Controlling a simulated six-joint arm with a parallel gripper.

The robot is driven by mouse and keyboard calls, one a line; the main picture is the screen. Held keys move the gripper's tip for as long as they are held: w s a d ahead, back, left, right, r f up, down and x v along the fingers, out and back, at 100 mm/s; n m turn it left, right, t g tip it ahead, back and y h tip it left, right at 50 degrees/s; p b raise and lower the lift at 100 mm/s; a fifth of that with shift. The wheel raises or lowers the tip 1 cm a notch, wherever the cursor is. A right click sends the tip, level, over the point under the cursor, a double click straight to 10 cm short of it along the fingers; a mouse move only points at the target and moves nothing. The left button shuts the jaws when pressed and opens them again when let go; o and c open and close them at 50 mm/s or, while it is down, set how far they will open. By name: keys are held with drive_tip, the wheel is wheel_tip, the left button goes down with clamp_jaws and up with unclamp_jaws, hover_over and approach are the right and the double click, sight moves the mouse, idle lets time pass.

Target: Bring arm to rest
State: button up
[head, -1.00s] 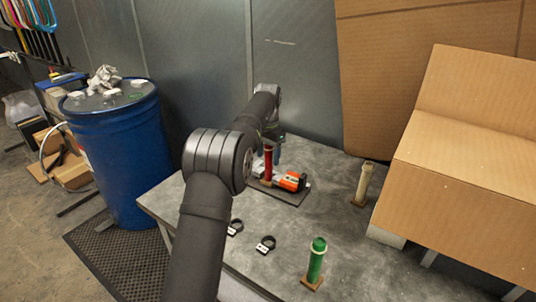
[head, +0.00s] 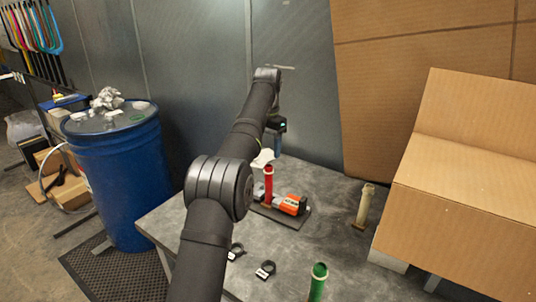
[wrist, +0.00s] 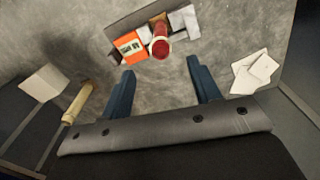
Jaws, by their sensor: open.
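My gripper (wrist: 160,92) shows in the wrist view with its two blue fingers spread apart and nothing between them. In the head view my arm reaches over the grey table (head: 335,225), with its end above the back of the table. Ahead of the fingers in the wrist view, a red cylinder (wrist: 160,46) stands beside an orange box-like item (wrist: 130,47). In the head view the red cylinder (head: 269,185) stands upright on a dark mat (head: 285,217), with the orange item (head: 293,204) beside it. My gripper is apart from both.
A cream cylinder (head: 363,206) stands right of the mat, and a green cylinder (head: 317,283) near the front. Two black rings with white tags (head: 265,270) lie at front left. A cardboard box (head: 465,170) bounds the right, a blue barrel (head: 120,180) the left. White cards (wrist: 253,72) lie nearby.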

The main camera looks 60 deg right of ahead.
sight(267, 171)
idle(0.3)
wheel_tip(267, 171, down, 12)
idle(0.6)
drive_tip(key=shift+r, duration=0.1)
wheel_tip(267, 171, up, 12)
drive_tip(key=shift+f, duration=0.1)
wheel_tip(267, 171, down, 11)
drive_tip(key=shift+f, duration=0.15)
drive_tip(key=shift+a+f, duration=0.2)
drive_tip(key=shift+f, duration=0.1)
drive_tip(key=shift+a+r, duration=0.1)
drive_tip(key=shift+a, duration=2.6)
